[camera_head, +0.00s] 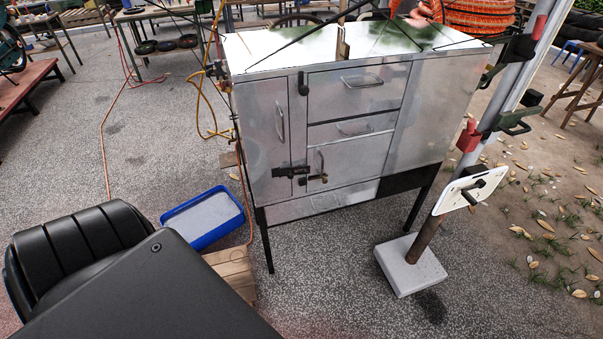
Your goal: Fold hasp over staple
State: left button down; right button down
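A metal cabinet (345,110) stands in the middle of the head view. A dark hasp (290,172) lies across the lower front, near the seam between the tall left door (262,130) and the smaller middle door (350,160). Just right of it is a small dark and brass-coloured fitting (319,178), which may be the staple. The parts are too small to tell whether the hasp lies over it. Neither of my grippers shows in this view.
A post on a pale block (410,265) stands at the right. Hoses hang by the cabinet's left side.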

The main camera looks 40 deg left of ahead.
aim_at(289, 172)
jog(key=z, duration=0.5)
jog(key=k, duration=0.55)
jog(key=z, duration=0.65)
jog(key=i, duration=1.05)
jog(key=u, duration=0.65)
jog(key=i, duration=0.85)
jog(key=u, duration=1.45)
jog(key=i, duration=0.4)
jog(key=u, duration=0.35)
